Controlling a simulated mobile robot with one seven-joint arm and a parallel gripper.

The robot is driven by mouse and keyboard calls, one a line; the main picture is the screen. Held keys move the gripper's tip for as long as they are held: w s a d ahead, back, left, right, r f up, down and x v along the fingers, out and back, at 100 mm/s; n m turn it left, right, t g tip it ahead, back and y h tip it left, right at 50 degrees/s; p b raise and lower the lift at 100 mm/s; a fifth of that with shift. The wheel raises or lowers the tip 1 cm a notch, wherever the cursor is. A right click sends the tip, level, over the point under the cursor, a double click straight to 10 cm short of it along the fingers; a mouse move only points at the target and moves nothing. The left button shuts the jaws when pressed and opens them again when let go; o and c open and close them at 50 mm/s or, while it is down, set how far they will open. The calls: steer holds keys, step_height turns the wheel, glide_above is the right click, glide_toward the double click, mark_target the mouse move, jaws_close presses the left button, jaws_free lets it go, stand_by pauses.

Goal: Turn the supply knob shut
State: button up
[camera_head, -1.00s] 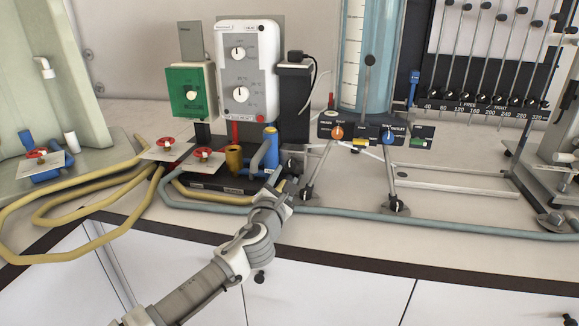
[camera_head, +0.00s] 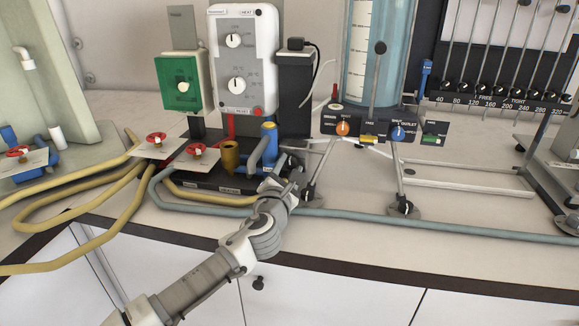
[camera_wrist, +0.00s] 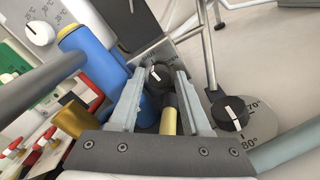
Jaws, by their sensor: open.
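My gripper (camera_wrist: 161,84) is open, with one finger on each side of the knob; contact cannot be told. In the head view my gripper (camera_head: 287,184) is at the right end of the black base (camera_head: 215,178), beside the blue pipe (camera_head: 269,146), and hides the knob. A short gold cylinder (camera_wrist: 168,121) shows between the fingers.
Another black knob (camera_wrist: 228,112), with degree marks, is right of my gripper. A grey-blue hose (camera_head: 350,214) runs along the bench front. Orange (camera_head: 343,128) and blue (camera_head: 397,132) knobs are on the stand panel. Red valve handles (camera_head: 196,149) are left. Bare bench (camera_head: 460,205) lies right.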

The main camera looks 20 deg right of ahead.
jaws_close()
steer(key=shift+m, duration=0.8)
jaws_free()
steer(key=shift+s+a, duration=0.1)
steer(key=shift+s, duration=0.1)
